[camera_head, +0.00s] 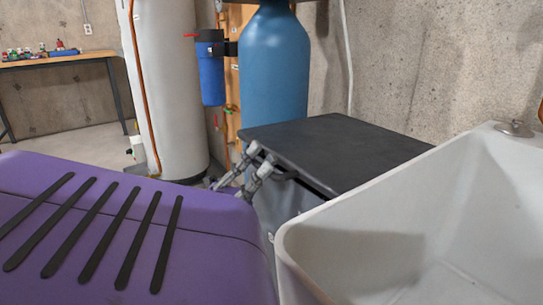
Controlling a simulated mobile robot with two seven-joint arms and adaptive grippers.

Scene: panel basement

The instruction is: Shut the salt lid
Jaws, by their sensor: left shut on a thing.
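The salt lid (335,150) is a flat, dark grey panel in the middle of the head view, lying nearly level. A pale grey bin wall (280,212) shows below it, mostly hidden. A dark band runs under the lid's near edge; I cannot tell whether the lid rests fully on the bin. My left gripper (262,158) is at the lid's near left edge, its grey fingers pointing up and right. It is shut on the lid, as far as I can see, though the contact is small and partly hidden. My right gripper is not in view.
A white basin (385,250) fills the lower right, close to the lid. A blue tank (273,70) and a white cylinder (170,90) with a copper pipe stand behind. A blue filter (211,75) hangs between them. A workbench (60,60) stands far left. Concrete wall behind.

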